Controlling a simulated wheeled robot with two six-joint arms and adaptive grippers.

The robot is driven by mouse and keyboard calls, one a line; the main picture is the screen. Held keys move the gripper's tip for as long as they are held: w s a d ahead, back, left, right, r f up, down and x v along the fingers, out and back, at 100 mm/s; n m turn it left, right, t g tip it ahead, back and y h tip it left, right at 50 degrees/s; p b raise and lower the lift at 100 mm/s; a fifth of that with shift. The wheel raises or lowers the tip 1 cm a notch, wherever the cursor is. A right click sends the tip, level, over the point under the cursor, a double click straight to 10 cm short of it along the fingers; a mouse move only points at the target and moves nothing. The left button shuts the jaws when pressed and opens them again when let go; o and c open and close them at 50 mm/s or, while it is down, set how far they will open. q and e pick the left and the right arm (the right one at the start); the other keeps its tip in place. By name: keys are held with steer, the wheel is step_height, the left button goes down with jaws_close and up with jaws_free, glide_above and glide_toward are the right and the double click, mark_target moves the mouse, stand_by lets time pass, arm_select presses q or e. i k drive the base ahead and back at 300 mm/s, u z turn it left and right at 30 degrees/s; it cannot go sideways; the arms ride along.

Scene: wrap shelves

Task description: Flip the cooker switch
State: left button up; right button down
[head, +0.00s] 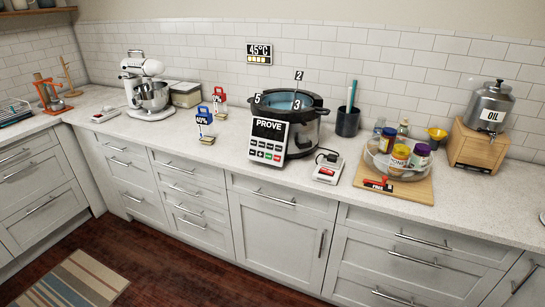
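Which way the switch is set is too small to tell. Neither of my grippers is in view.
Right are a dark utensil cup (347,122), a wooden board (366,181) with a tray of jars, and an oil dispenser (486,111). The counter front is mostly clear.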

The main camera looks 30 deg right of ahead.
mark_target(329, 171)
steer(key=u, duration=0.25)
steer(key=i, duration=1.15)
steer(key=z, duration=0.95)
steer(key=i, duration=0.6)
steer(key=z, duration=0.6)
